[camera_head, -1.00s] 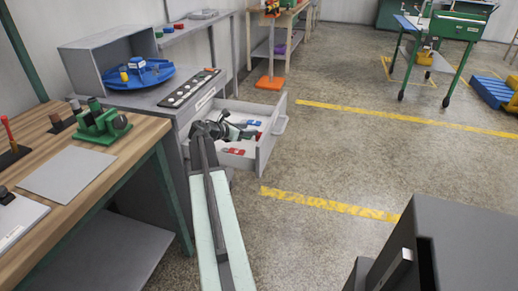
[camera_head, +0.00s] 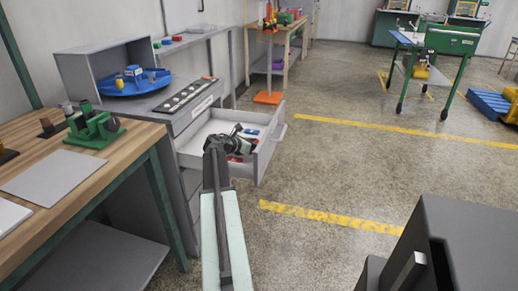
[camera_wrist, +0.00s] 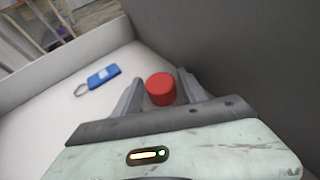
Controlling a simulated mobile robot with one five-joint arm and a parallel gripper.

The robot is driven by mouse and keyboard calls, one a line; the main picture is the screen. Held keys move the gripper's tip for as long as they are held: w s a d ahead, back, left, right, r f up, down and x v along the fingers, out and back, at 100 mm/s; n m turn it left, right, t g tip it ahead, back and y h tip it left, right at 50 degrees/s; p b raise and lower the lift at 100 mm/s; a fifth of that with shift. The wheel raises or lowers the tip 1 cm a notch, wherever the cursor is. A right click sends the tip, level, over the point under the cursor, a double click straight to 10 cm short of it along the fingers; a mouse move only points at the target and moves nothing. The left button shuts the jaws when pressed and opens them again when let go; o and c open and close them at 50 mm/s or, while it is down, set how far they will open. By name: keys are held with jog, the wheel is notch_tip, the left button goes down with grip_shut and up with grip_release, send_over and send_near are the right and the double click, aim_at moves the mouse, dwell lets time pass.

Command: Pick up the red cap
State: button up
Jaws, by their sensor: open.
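The red cap (camera_wrist: 161,88) is a short red cylinder inside the open drawer, close to a grey drawer wall in the wrist view. My gripper (camera_wrist: 158,92) is open, with one finger on each side of the cap in that view. I cannot tell whether either finger touches it. In the head view, my gripper (camera_head: 240,143) is over the drawer (camera_head: 268,155), and my arm partly hides what lies inside. The cap cannot be told apart from the other red things there.
A blue tag with a ring (camera_wrist: 103,76) lies on the drawer floor. The wooden bench (camera_head: 105,150) stands left of the drawer, with a green fixture (camera_head: 95,128) on it. A blue turntable (camera_head: 130,85) sits on the grey cabinet.

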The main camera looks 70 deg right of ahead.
jog(key=shift+s+d+f, duration=0.1)
jog(key=shift+d, duration=0.1)
grip_shut()
notch_tip(320, 180, up, 18)
jog(key=p, duration=1.8)
jog(key=shift+r, duration=0.2)
